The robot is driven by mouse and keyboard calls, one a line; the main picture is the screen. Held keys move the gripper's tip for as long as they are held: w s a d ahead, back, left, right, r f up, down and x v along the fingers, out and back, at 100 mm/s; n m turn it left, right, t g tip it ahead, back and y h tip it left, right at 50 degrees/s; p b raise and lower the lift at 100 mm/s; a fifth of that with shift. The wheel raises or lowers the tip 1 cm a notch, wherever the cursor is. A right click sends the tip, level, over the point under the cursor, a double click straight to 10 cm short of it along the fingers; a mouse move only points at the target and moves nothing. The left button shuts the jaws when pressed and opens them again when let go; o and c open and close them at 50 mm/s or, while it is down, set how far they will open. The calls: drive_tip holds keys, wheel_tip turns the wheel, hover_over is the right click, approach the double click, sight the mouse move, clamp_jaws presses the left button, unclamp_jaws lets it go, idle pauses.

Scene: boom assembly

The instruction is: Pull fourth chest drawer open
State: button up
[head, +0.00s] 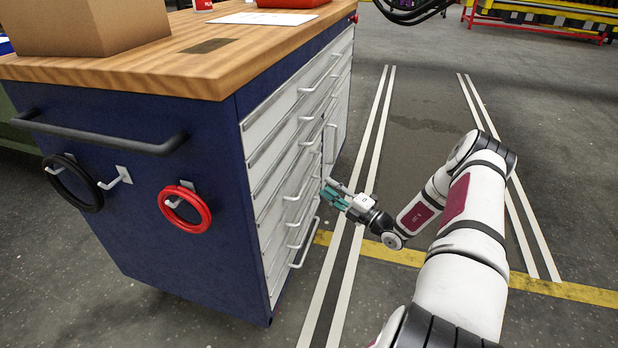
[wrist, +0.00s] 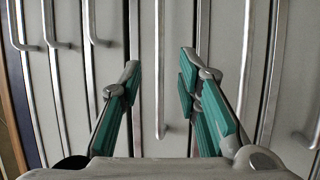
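The blue tool chest (head: 170,230) has a front of several light grey drawers (head: 272,175) with bar handles. All the drawers look shut in the head view. My gripper (head: 328,191) is at the drawer front, about mid-height. In the wrist view, the gripper (wrist: 160,75) is open, with one teal-padded finger on each side of a bar handle (wrist: 160,112). This looks like the fourth handle from the top. A gap shows between the handle and both fingertips. Three more handles show on the left of the wrist view.
A wooden worktop (head: 200,62) covers the chest, with a cardboard box (head: 90,25) and a red tray (head: 293,3) on it. A red ring (head: 186,208) and a black ring hang on its side. The marked floor (head: 420,110) to the right is clear.

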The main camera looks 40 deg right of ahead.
sight(311, 173)
drive_tip(key=b+x, duration=0.2)
drive_tip(key=x, duration=0.6)
drive_tip(key=shift+w+r, duration=0.1)
drive_tip(key=shift+w, duration=0.2)
drive_tip(key=shift+c, duration=0.6)
clamp_jaws()
